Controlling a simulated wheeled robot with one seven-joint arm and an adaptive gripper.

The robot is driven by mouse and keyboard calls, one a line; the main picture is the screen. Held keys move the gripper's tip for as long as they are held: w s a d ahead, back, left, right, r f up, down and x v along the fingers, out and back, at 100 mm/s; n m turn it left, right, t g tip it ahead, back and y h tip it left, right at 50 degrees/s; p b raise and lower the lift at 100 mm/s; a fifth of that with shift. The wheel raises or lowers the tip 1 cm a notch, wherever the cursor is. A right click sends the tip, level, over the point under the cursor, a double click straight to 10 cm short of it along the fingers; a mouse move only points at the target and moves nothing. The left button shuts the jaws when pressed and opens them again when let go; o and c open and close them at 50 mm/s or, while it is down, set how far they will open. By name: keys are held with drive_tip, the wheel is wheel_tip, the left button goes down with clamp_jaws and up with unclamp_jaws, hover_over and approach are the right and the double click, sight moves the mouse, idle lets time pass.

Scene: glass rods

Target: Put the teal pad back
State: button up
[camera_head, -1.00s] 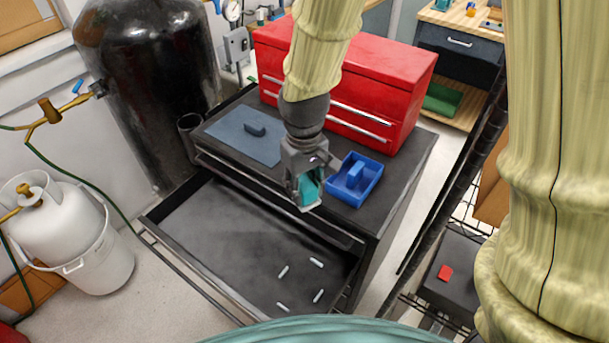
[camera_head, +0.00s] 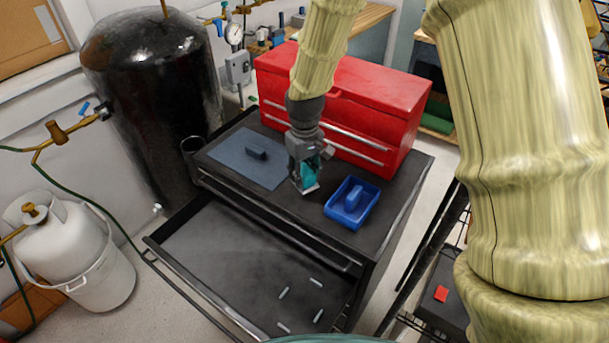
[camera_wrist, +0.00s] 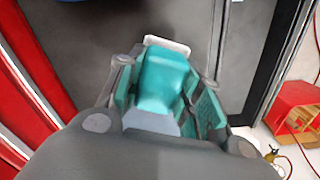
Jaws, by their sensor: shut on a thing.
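The teal pad (camera_head: 309,174) is between the fingers of my gripper (camera_head: 306,181), which is shut on it. In the wrist view the teal pad (camera_wrist: 162,82) has a pale flat end beyond the fingers. It is above the dark cabinet top (camera_head: 285,208), between the blue-grey mat (camera_head: 238,170) and the blue tray (camera_head: 336,215). Whether it touches the top I cannot tell. The gripper hides part of the pad.
A red toolbox (camera_head: 385,105) stands close behind my gripper. In front, an open drawer (camera_head: 225,250) holds several pale rods (camera_head: 283,293).

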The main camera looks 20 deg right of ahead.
sight(305, 168)
drive_tip(key=shift+w+d, duration=0.15)
drive_tip(key=shift+w, duration=0.25)
drive_tip(key=shift+f+p, duration=0.9)
drive_tip(key=shift+f, duration=0.9)
drive_tip(key=shift+f, duration=0.1)
drive_tip(key=o, duration=1.2)
drive_tip(key=shift+c, duration=0.2)
drive_tip(key=shift+r+b, duration=1.95)
drive_tip(key=shift+r, duration=4.2)
